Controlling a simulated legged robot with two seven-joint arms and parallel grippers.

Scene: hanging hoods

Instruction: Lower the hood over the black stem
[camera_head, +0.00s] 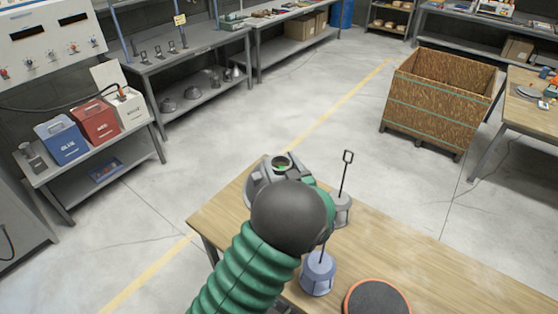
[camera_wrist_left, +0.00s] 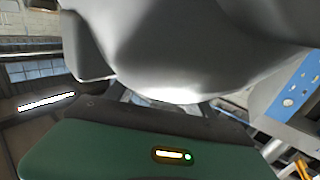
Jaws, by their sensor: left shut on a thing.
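My left gripper (camera_head: 283,176) is mostly hidden behind my dark round wrist, above the far left part of the wooden table. It is shut on the grey hood (camera_wrist_left: 190,45), whose smooth, curved surface fills the upper part of the left wrist view. Just right of my wrist, a thin black stem (camera_head: 344,176) with a square loop on top rises upright from a small grey body (camera_head: 341,209) on the table. Nearer, a lavender hood-shaped piece (camera_head: 318,274) stands with a dark rod above it, partly covered by my arm. My right gripper is not in view.
A black disc with an orange rim (camera_head: 377,299) lies at the table's near edge. The wooden table (camera_head: 435,270) is clear to the right. A large brown crate (camera_head: 440,100) stands on the floor behind. Shelves with blue and red containers stand at the left.

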